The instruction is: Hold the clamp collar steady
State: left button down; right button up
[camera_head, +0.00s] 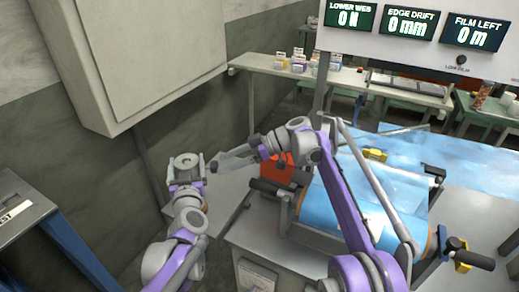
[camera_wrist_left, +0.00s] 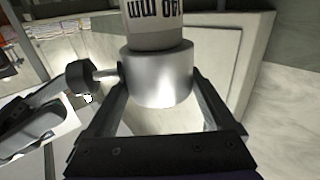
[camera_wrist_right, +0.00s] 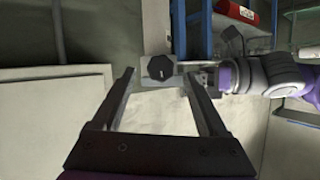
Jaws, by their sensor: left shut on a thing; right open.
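The clamp collar (camera_wrist_left: 158,82) is a smooth metal ring around a pale tube (camera_wrist_left: 152,35) printed "140 mm" in the left wrist view. My left gripper (camera_wrist_left: 158,76) is shut on the collar, one finger on each side. A dark knob (camera_wrist_left: 79,76) on a short screw sticks out from the collar's left side. In the right wrist view the knob (camera_wrist_right: 160,67) is seen end-on, ahead of my right gripper (camera_wrist_right: 158,76). That gripper is open, with nothing between its fingers. I cannot tell how far the knob is from its tips. The collar is not clear in the head view.
A machine with blue film (camera_head: 375,197) stands at the right, below a display panel (camera_head: 400,45) reading 0 N, 0 mm and 0 m. A large pale wall box (camera_head: 140,50) is at the upper left. A bench (camera_head: 345,78) with small boxes is at the back.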

aim_at(216, 167)
jog(key=v, duration=1)
jog(key=m+t, duration=0.1)
jog(key=m, duration=0.6)
jog(key=s+a+m+t, duration=0.1)
jog(key=m, duration=0.6)
jog(key=s+f+m+t, duration=0.1)
jog(key=m, duration=0.6)
jog(key=shift+a+t+y, duration=0.25)
jog(key=shift+t+y, duration=0.05)
jog(key=shift+y, duration=0.1)
jog(key=a+f+m, duration=0.1)
jog(key=a+m, duration=0.1)
jog(key=a, duration=0.1)
jog(key=a+f+m, duration=0.2)
jog(key=a+m, duration=0.1)
jog(key=a, duration=0.1)
jog(key=w+a+f+m+t, duration=0.1)
jog(key=a+m, duration=0.1)
jog(key=a, duration=0.2)
jog(key=shift+a+f+m, duration=0.15)
jog(key=shift+m, duration=0.15)
